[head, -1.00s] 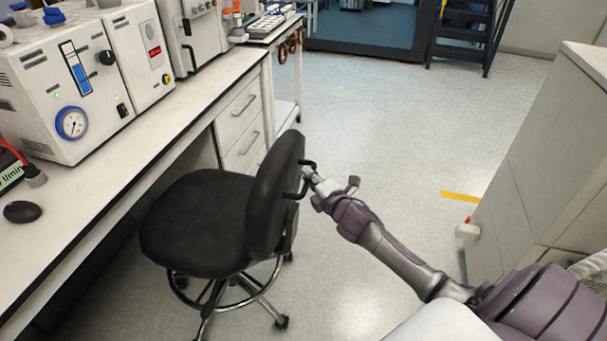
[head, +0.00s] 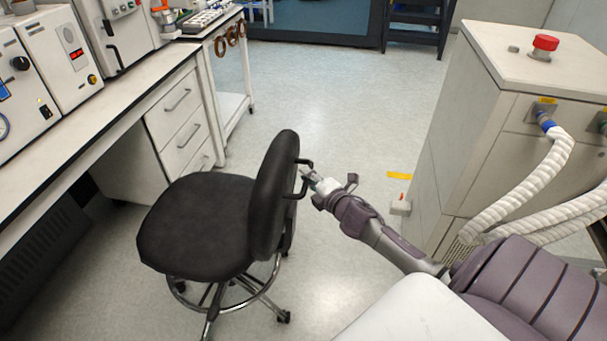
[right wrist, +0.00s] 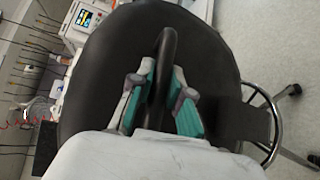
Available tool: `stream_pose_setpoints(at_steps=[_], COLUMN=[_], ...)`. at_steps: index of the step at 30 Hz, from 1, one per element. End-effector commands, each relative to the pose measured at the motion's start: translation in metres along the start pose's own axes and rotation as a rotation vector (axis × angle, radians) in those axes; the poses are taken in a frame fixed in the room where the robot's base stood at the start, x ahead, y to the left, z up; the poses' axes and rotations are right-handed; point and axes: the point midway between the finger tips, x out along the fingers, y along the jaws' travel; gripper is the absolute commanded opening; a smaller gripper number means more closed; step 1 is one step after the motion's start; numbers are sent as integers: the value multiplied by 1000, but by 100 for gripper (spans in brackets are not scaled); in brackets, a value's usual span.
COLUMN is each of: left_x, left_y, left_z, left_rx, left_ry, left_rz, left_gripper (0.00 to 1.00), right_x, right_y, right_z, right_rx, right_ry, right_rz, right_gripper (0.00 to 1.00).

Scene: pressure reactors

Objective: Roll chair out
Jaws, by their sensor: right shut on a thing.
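A black office chair (head: 200,225) with a chrome foot ring and castors stands on the floor at the centre left of the head view. Its backrest (head: 273,195) faces my right arm. A black handle (head: 304,163) sticks out behind the backrest. My right gripper (head: 310,180) is at this handle. In the right wrist view the two teal-padded fingers (right wrist: 161,100) are shut on the black handle bar (right wrist: 166,60), with the chair back (right wrist: 215,65) behind it. My left gripper is not in view.
A long white bench (head: 110,105) with instruments runs along the left, with a drawer unit (head: 180,125) under it. A grey cabinet (head: 485,130) with a red button and white hoses stands at the right. The floor (head: 310,90) beyond the chair is clear.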

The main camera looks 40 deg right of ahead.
Motion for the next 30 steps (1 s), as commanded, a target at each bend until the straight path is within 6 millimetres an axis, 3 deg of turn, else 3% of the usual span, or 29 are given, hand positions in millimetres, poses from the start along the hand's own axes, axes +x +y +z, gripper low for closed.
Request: stream_pose_setpoints(at_steps=[14, 15, 19, 30], left_x=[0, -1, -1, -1], left_y=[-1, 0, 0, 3], left_z=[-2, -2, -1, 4], left_rx=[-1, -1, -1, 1], left_ry=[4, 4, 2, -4], left_rz=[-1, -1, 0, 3], left_gripper=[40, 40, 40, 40], right_x=[-2, -2, -2, -7], right_y=[-2, -2, -2, -2], right_z=[2, 2, 2, 2], right_rx=[-2, -2, -2, -1], right_ry=[0, 0, 1, 1], right_rz=[-3, -2, -1, -1], right_gripper=[0, 22, 43, 43])
